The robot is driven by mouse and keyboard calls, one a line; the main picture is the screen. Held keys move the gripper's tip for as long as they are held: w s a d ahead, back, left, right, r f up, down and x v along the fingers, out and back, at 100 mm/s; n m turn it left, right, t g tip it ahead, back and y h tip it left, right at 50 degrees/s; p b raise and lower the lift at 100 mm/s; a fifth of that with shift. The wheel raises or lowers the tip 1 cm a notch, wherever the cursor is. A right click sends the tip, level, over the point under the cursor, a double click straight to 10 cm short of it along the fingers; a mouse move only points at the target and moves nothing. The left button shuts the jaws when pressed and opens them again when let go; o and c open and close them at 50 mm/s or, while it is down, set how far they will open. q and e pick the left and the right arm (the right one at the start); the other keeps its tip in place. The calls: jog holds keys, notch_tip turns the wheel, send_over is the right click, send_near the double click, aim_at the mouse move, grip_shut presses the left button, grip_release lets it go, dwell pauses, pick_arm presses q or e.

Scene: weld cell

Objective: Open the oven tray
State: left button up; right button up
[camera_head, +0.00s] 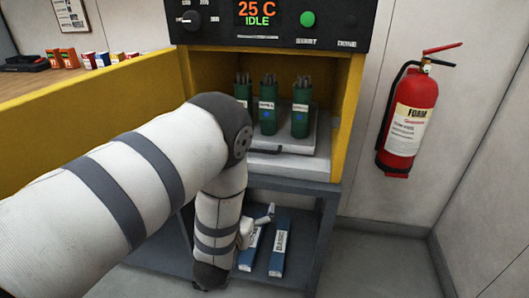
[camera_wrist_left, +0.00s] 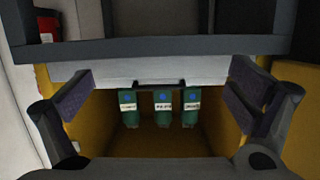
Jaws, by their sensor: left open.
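The oven (camera_head: 349,105) stands open-fronted with yellow walls. Its grey tray (camera_head: 305,138) sits inside and carries three green canisters (camera_head: 300,108) filled with rods. A dark handle (camera_head: 266,151) is on the tray's front, partly behind my arm. In the left wrist view, which looks inverted, the tray front (camera_wrist_left: 150,68), handle (camera_wrist_left: 160,84) and canisters (camera_wrist_left: 162,108) lie between the fingers. My left gripper (camera_wrist_left: 158,93) is open and empty, facing the handle without visible contact. In the head view my left gripper (camera_head: 260,223) is low in front of the oven, partly hidden by my arm.
A blue-grey stand (camera_head: 312,195) holds the oven; two blue-and-white boxes (camera_head: 279,248) lie on its lower shelf. A red extinguisher (camera_head: 409,118) hangs on the right wall. A yellow-sided bench (camera_head: 100,100) with small boxes is at left. The oven display (camera_head: 258,12) reads 25 C IDLE.

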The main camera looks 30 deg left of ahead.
aim_at(262, 151)
pick_arm(q)
jog(key=w+r+t, duration=0.3)
jog(key=r, duration=0.3)
jog(key=shift+y, duration=0.5)
jog(key=x, duration=0.4)
jog(key=b+x, duration=0.1)
jog(key=x, duration=0.3)
jog(key=f+b+x, duration=0.1)
jog(key=x, duration=0.3)
jog(key=shift+w+a+r, duration=0.1)
jog(key=shift+w+r, duration=0.05)
jog(key=shift+w, duration=0.15)
pick_arm(e)
jog(key=shift+s+f+g, duration=0.4)
jog(key=shift+s+f, duration=0.8)
pick_arm(q)
jog(key=shift+c, duration=0.2)
jog(key=c, duration=1.4)
